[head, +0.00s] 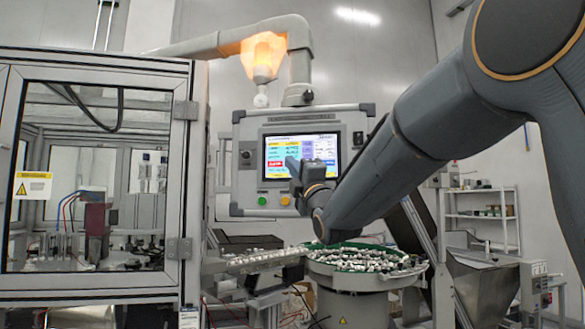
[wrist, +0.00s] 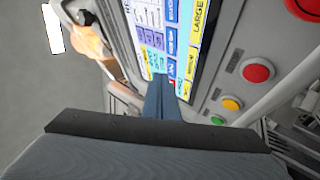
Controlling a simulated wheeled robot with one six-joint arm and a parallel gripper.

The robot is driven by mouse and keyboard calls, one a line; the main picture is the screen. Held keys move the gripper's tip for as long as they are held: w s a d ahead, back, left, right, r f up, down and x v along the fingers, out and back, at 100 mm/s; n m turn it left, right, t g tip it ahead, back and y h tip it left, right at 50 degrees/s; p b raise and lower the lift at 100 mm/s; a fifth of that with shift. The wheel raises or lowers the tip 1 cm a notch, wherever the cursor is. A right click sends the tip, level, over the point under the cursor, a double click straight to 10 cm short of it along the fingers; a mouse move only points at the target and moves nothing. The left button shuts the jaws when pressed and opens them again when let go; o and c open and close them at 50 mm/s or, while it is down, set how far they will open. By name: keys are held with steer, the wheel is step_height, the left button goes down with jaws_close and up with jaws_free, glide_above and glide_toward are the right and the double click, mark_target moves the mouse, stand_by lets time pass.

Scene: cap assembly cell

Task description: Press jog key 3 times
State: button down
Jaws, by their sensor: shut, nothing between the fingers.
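The control panel (head: 246,185) hangs from a grey pipe arm, with a lit touchscreen (head: 313,147) showing coloured keys. I cannot tell whether the tips touch the glass. The key labels are too small to read surely, so I cannot tell which one is the jog key.
Below the screen are a green button (head: 262,200) and a yellow button (head: 285,200); a red button (wrist: 258,71) shows in the wrist view. A glowing orange lamp (head: 262,56) is above. A parts bowl (head: 341,282) stands below, and a glazed machine cabinet (head: 188,200) stands left.

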steer(key=shift+s, duration=0.15)
steer(key=shift+s+a+b, duration=0.2)
steer(key=shift+s+b, duration=0.1)
steer(key=shift+s, duration=0.5)
steer(key=shift+s+a+b, duration=0.15)
steer(key=shift+s+b, duration=0.2)
steer(key=shift+s, duration=0.45)
steer(key=shift+s+a+b, duration=0.2)
steer(key=shift+s+b, duration=0.1)
steer(key=shift+s, duration=0.5)
stand_by(1.4)
